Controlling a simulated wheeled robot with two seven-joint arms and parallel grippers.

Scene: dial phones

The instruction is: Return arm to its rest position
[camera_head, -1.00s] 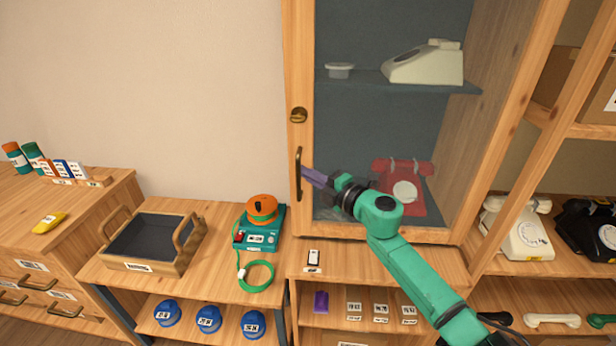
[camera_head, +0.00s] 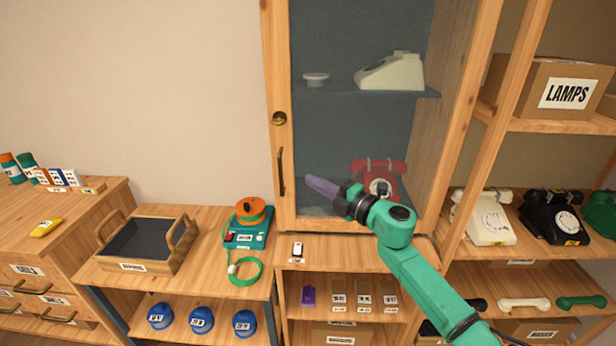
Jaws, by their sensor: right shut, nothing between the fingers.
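My right arm, green with a black wrist, reaches in from the lower right of the head view. The cabinet door (camera_head: 273,60) looks closed. Behind the glass are a red dial phone (camera_head: 379,180), partly hidden by my wrist, and a cream phone (camera_head: 391,72) on the upper shelf. My left gripper is not in view.
A wooden tray (camera_head: 129,267) and a teal device with an orange top (camera_head: 249,222) stand on the left bench. White (camera_head: 491,219) and black (camera_head: 554,219) phones stand on the right shelf. A box marked LAMPS (camera_head: 560,92) is above them.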

